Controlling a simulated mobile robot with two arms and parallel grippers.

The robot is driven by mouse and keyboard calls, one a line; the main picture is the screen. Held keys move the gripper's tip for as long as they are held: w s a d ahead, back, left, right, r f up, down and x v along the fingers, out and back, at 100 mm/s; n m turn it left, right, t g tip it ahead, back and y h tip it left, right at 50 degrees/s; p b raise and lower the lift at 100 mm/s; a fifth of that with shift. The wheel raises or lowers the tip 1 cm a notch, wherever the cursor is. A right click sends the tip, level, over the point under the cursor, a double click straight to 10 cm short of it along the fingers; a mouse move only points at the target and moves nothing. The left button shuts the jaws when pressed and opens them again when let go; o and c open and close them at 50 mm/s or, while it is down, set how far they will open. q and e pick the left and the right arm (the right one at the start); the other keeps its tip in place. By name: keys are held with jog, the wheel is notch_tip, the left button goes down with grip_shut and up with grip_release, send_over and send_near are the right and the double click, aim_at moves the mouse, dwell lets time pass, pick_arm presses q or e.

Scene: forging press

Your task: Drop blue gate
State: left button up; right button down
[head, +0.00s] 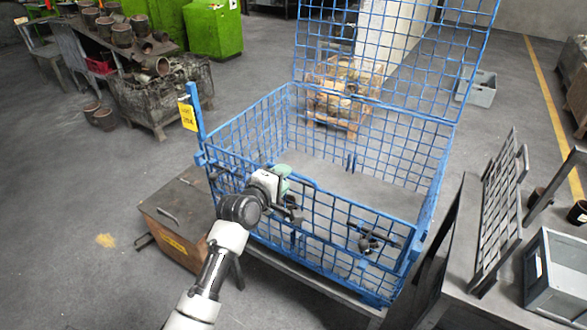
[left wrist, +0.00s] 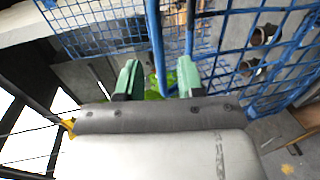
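The blue gate (head: 345,252) is the mesh front panel of a blue wire cage (head: 432,215) and appears upright. My left gripper (head: 283,176) is at the gate's top edge, left of its middle. In the left wrist view its two green fingers (left wrist: 158,80) stand apart, and a blue bar (left wrist: 155,45) shows between and beyond them. I cannot tell whether they touch it. A dark fitting (head: 372,242) sits on the gate's right half. My right gripper is not in view.
A raised mesh panel (head: 390,45) stands at the cage's back. A brown box (head: 175,222) is at the cage's left, a grey rack (head: 497,205) and grey crate (head: 560,275) at the right. The cage interior looks empty.

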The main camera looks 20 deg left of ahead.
pick_arm(q)
jog(key=shift+x, duration=2.95)
jog(key=shift+s, duration=0.1)
jog(key=shift+c, duration=0.2)
grip_shut()
